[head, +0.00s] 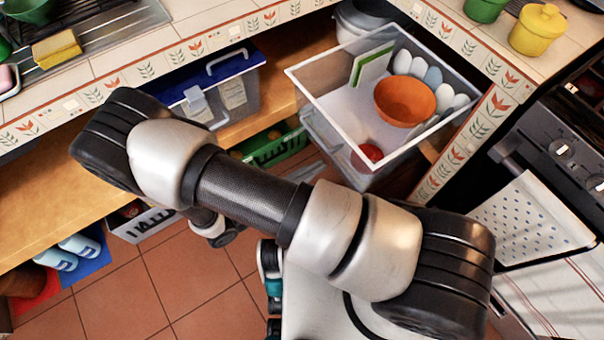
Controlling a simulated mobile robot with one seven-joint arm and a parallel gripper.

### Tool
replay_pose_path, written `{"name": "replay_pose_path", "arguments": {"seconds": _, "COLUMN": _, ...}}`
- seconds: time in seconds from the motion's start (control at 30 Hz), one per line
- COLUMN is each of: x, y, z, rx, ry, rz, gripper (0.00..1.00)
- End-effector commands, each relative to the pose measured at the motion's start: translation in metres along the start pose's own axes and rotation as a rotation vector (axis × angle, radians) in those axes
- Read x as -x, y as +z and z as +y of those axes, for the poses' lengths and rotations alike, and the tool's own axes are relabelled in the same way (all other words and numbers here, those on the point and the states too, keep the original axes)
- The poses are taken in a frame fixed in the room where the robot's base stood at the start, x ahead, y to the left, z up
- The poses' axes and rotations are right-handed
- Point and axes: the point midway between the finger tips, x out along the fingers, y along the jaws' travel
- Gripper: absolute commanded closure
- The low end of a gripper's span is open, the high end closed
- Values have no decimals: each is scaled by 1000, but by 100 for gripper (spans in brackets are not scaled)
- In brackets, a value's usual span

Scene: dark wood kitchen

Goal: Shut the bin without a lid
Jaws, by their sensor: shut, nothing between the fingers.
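The bin without a lid (322,103) is a clear, white-rimmed, open-topped box at the upper right. It juts out at an angle from under the tiled counter, over the floor. Inside it are an orange bowl (404,101), a green-edged white board (371,65), several pale rounded items (433,77) and a red round thing (368,155) low near the front. My arm crosses the middle of the view, left of and in front of this bin. My gripper's fingers do not show; the arm hides the area beneath it.
A clear bin with a blue lid (215,72) stands on the wooden shelf (38,212). A green crate (270,152) and a white basket (143,226) are lower down. The oven with a dotted towel (528,222) is at right. Tiled floor (120,296) is open at lower left.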

Motion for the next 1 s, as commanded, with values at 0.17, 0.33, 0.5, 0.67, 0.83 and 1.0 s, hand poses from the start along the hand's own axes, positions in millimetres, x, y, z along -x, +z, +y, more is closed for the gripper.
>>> {"name": "replay_pose_path", "arguments": {"seconds": 0.17, "x": -39, "y": -1, "z": -1, "rx": 1, "ry": -4, "rz": -1, "gripper": 100}}
{"name": "replay_pose_path", "arguments": {"seconds": 0.33, "x": -65, "y": -1, "z": -1, "rx": 1, "ry": -4, "rz": 0, "gripper": 100}}
{"name": "replay_pose_path", "arguments": {"seconds": 0.5, "x": -78, "y": 0, "z": 0, "rx": -1, "ry": -2, "rz": 1, "gripper": 100}}
{"name": "replay_pose_path", "arguments": {"seconds": 0.67, "x": -81, "y": 0, "z": 0, "rx": -1, "ry": -2, "rz": 2, "gripper": 100}}
{"name": "replay_pose_path", "arguments": {"seconds": 0.83, "x": -81, "y": 0, "z": 0, "rx": -1, "ry": -2, "rz": 2, "gripper": 100}}
{"name": "replay_pose_path", "arguments": {"seconds": 1.0, "x": -82, "y": 0, "z": 0, "rx": -1, "ry": -2, "rz": 1, "gripper": 100}}
